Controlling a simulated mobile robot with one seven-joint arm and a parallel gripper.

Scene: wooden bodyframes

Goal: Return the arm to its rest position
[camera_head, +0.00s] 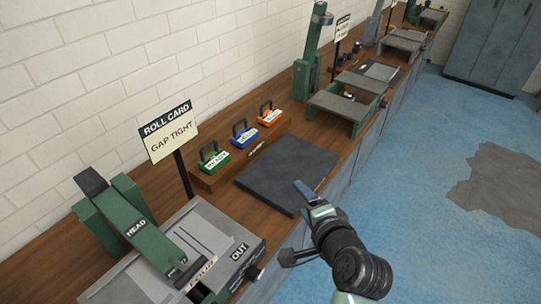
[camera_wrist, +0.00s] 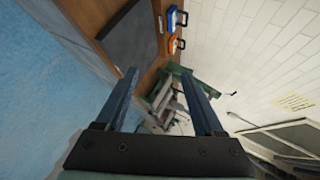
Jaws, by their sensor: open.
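My gripper (camera_head: 303,190) is in front of the workbench, at the near edge of a dark flat plate (camera_head: 285,174). My dark arm comes up from the bottom right of the head view. In the wrist view my gripper (camera_wrist: 160,95) shows two blue fingers well apart with nothing between them. The plate (camera_wrist: 131,40) also shows there, to the upper left of the fingers. The gap between fingertips and plate is hard to judge.
On the wooden bench (camera_head: 225,183) stand green (camera_head: 213,157), blue (camera_head: 243,134) and orange (camera_head: 269,114) handled blocks. A green machine marked HEAD (camera_head: 140,228) and a ROLL CARD sign (camera_head: 169,130) stand nearby. Another green machine (camera_head: 340,108) is further along. Blue floor (camera_head: 420,220) is open to the right.

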